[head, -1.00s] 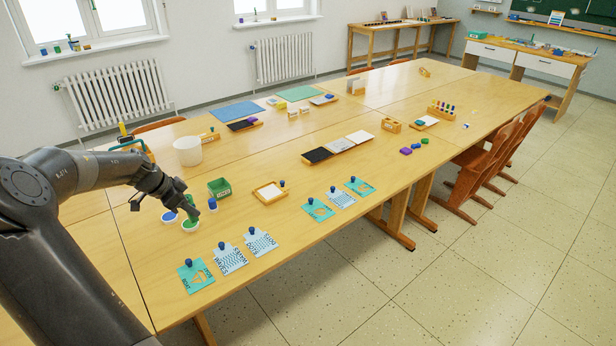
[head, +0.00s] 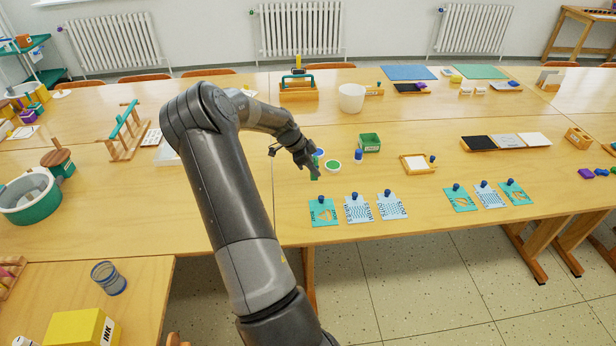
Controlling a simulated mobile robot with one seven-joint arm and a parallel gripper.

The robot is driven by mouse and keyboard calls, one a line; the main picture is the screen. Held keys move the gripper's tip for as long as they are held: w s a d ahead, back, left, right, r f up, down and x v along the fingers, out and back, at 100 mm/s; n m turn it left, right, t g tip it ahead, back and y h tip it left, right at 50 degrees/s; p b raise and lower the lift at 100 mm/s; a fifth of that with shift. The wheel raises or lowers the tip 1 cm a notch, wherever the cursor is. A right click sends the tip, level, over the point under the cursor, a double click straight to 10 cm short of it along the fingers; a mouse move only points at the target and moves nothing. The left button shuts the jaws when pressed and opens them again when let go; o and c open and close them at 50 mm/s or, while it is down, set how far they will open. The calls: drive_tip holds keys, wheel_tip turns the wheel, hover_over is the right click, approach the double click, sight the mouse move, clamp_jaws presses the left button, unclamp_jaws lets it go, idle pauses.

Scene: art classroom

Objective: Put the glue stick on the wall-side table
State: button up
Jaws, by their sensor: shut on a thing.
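My gripper (head: 313,171) is above the near edge area of the long wooden table (head: 420,205). It is shut on a small green thing (head: 316,163), which looks like the glue stick. The fingers hide much of it. Just right of it on the table stand a white pot with green inside (head: 333,167) and a blue cylinder (head: 359,156). A wooden table by the wall (head: 585,32) shows in part at the top right corner, far from my gripper.
A green box (head: 370,142), a wooden tray (head: 418,164) and several stencil cards (head: 358,208) lie near the gripper. A white bucket (head: 351,98) stands farther back. Free floor (head: 430,280) lies in front of the long table.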

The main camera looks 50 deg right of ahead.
drive_tip(key=w, duration=0.1)
drive_tip(key=w+f, duration=0.2)
drive_tip(key=shift+a, duration=0.3)
drive_tip(key=shift+f, duration=1.95)
drive_tip(key=o, duration=1)
drive_tip(key=shift+f, duration=0.1)
